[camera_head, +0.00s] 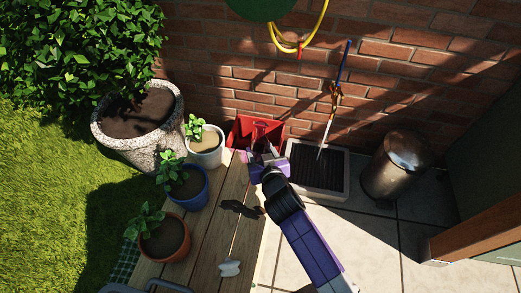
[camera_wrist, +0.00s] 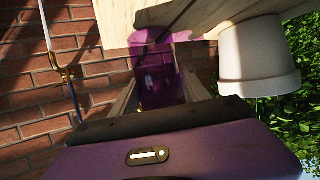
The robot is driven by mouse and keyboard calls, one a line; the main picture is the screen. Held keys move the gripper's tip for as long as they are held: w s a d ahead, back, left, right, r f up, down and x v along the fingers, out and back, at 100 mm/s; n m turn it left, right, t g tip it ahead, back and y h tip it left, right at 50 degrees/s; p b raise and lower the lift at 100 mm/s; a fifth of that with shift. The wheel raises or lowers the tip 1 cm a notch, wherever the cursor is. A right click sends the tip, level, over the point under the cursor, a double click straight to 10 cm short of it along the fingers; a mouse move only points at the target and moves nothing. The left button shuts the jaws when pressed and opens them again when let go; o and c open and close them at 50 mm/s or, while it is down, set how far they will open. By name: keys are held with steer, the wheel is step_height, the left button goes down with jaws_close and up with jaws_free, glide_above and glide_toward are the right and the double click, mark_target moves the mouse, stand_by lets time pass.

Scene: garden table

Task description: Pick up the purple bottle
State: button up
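The purple bottle (camera_wrist: 158,78) is see-through and shows in the wrist view, with its far end by the edge of the wooden table (camera_wrist: 115,25). My gripper (camera_wrist: 158,85) has one finger on each side of the bottle. I cannot tell whether the fingers press on it or leave a small gap. In the head view my gripper (camera_head: 264,150) is over the far end of the table (camera_head: 215,225), in front of a red crate. The bottle is hard to make out there against the crate and my gripper.
A white pot (camera_head: 205,152) stands close left of my gripper, with a blue pot (camera_head: 190,193) and a terracotta pot (camera_head: 165,243) nearer. The red crate (camera_head: 243,128), the brick wall (camera_head: 225,85) and a dark tray (camera_head: 320,168) lie beyond.

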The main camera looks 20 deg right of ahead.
steer(key=c, duration=0.8)
steer(key=shift+r, duration=0.1)
